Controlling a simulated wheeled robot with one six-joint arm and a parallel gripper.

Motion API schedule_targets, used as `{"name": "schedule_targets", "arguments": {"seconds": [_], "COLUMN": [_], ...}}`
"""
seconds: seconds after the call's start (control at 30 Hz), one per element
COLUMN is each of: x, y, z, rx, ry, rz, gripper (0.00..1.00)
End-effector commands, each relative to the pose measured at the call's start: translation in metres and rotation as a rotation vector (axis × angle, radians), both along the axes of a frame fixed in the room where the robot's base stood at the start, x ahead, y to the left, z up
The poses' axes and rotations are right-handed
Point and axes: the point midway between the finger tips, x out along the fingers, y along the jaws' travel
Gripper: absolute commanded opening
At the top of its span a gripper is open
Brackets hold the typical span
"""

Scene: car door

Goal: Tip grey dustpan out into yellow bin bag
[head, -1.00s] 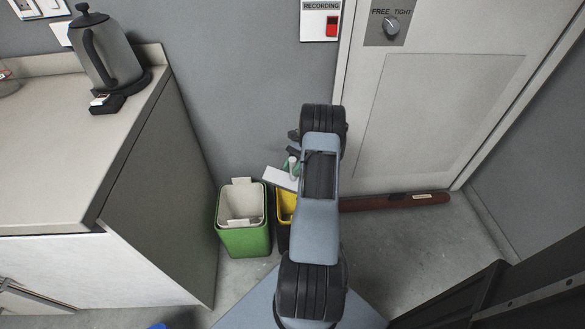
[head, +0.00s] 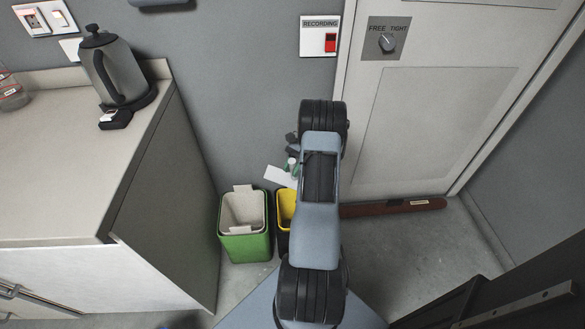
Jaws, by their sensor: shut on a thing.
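A pale grey flat piece, which I take for the dustpan (head: 279,177), shows just left of my arm, above and behind the yellow bin bag (head: 286,204) in the picture. The bag lines a dark bin, and my arm covers its right part. My gripper (head: 294,160) is mostly hidden behind my arm; only dark parts and something small, green and white show beside the pan. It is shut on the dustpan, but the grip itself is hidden. I cannot tell how far the pan is tilted or what lies in it.
A green bin (head: 245,240) with a pale liner stands close left of the yellow-lined one. A counter (head: 60,190) with a kettle (head: 115,75) is on the left. A brown draught roll (head: 395,208) lies along the foot of the door (head: 430,130).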

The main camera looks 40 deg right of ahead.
Motion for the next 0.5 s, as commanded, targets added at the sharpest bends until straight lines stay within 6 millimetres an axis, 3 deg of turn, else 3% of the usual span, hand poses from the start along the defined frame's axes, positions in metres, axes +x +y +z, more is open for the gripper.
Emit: {"name": "schedule_targets", "arguments": {"seconds": [0.03,0.5], "x": [0.0002,0.0002], "y": [0.0007,0.0009], "z": [0.008,0.0164], "rx": [-0.051,-0.416], "ry": [-0.02,-0.152], "rz": [0.0,0.003], "gripper": [0.0,0.0]}}
